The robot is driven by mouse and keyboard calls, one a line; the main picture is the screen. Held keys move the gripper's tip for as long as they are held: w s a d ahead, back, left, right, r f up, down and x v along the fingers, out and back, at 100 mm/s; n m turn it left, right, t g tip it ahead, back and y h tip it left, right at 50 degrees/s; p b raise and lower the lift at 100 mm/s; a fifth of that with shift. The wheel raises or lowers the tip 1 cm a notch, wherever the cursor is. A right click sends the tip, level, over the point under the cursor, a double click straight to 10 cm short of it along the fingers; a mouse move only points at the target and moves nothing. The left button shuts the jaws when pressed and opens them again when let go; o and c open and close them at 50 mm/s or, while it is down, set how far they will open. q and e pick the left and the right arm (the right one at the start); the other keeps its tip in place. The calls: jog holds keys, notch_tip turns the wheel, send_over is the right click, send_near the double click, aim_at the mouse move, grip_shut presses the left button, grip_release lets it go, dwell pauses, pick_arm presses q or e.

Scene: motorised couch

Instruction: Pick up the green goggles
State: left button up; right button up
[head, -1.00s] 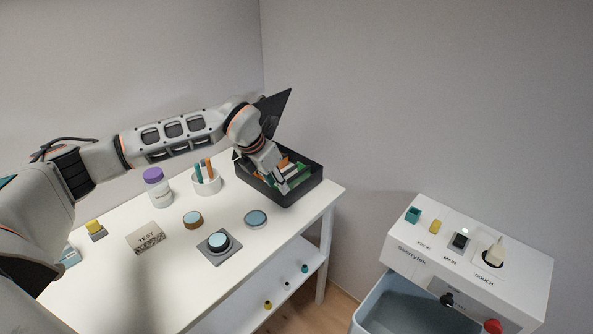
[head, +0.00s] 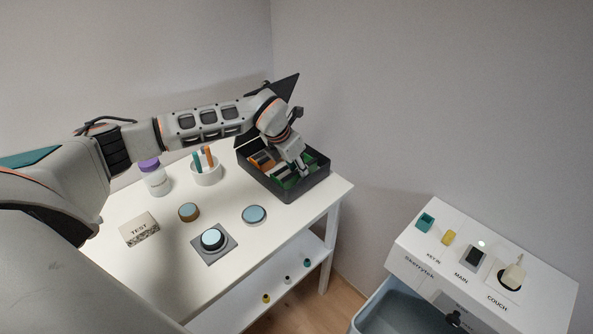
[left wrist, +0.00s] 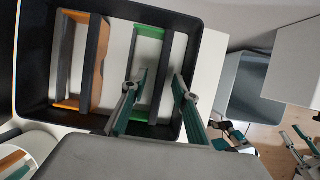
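The green goggles lie in the black box, as the left wrist view shows (left wrist: 149,32). They have a green frame, a pale lens area and a dark strap along one side. In the head view the green goggles (head: 312,164) are partly hidden by my left gripper (head: 302,172). My left gripper is open and points down into the box. In the left wrist view its two fingers (left wrist: 161,75) are apart, on either side of the dark strap, with no clear contact. Teal-and-grey finger parts, likely of my right gripper (left wrist: 302,140), show at that view's right edge.
The open black box (head: 290,196) has its lid raised behind. Orange goggles (left wrist: 97,65) lie beside the green ones. A white cup with pens (head: 206,173), a purple-capped bottle (head: 156,180), a TEST box (head: 140,229) and a round button (head: 213,239) stand on the white table.

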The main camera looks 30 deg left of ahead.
pick_arm(q)
jog(key=shift+x, duration=1.1)
grip_shut()
jog(key=shift+r, duration=0.15)
